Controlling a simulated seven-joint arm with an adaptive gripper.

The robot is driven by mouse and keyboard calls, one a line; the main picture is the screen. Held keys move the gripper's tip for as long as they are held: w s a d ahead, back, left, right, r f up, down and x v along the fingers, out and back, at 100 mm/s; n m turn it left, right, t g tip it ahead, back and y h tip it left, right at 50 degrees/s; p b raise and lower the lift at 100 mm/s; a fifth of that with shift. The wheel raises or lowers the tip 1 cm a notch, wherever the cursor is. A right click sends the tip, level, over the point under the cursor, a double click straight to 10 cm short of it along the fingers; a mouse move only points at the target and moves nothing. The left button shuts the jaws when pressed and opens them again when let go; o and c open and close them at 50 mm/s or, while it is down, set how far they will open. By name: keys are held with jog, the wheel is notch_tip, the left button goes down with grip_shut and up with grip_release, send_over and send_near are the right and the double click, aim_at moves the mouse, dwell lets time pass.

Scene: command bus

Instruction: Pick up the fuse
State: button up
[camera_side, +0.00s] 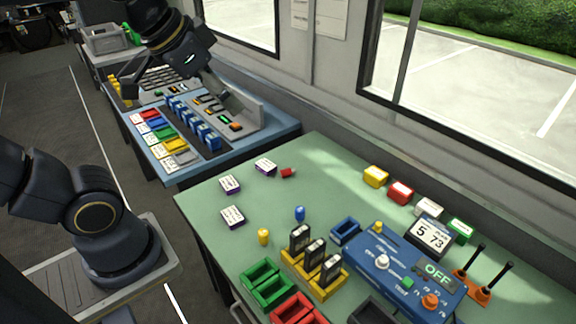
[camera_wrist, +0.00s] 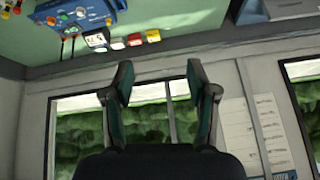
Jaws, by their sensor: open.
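No part is clearly marked as the fuse, and I cannot tell which one it is. On the green table in the side view lie a small red piece (camera_side: 287,173), a blue peg-like piece (camera_side: 300,213) and a yellow one (camera_side: 263,236). Several black labelled modules (camera_side: 315,251) stand in a yellow rack (camera_side: 333,290). My gripper (camera_wrist: 160,85) is open and empty in the wrist view, its two fingers apart against the window. In the side view my arm's end is at the upper left, over the far blue bench, away from these pieces.
The blue console (camera_side: 385,262) with an OFF display stands at the table's right. Green bins (camera_side: 267,285) and red bins (camera_side: 298,310) are at the front. White labelled blocks (camera_side: 230,183) lie at the left. Coloured blocks (camera_side: 400,191) line the window side. The green table's middle (camera_side: 330,180) is clear.

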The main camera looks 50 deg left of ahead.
jog(key=w+a+r+m+g, duration=0.1)
jog(key=w+a, duration=0.2)
jog(key=w, duration=0.9)
jog(key=g+y, duration=0.1)
jog(key=g, duration=0.4)
send_over(286, 170)
jog(key=f, duration=2.2)
jog(key=d+f, duration=0.1)
jog(key=f, duration=1.1)
jog(key=shift+w+f, duration=0.1)
jog(key=shift+w, duration=0.15)
jog(key=shift+s+a+f, duration=0.1)
jog(key=shift+a+f, duration=0.05)
jog(key=shift+f, duration=0.8)
jog(key=shift+s+a+f, duration=0.1)
jog(key=shift+a+f, duration=0.1)
jog(key=shift+f, duration=0.75)
jog(key=shift+a+f, duration=0.15)
jog(key=shift+f, duration=0.8)
jog(key=c, duration=1)
jog(key=shift+c, duration=0.2)
jog(key=shift+r, duration=0.1)
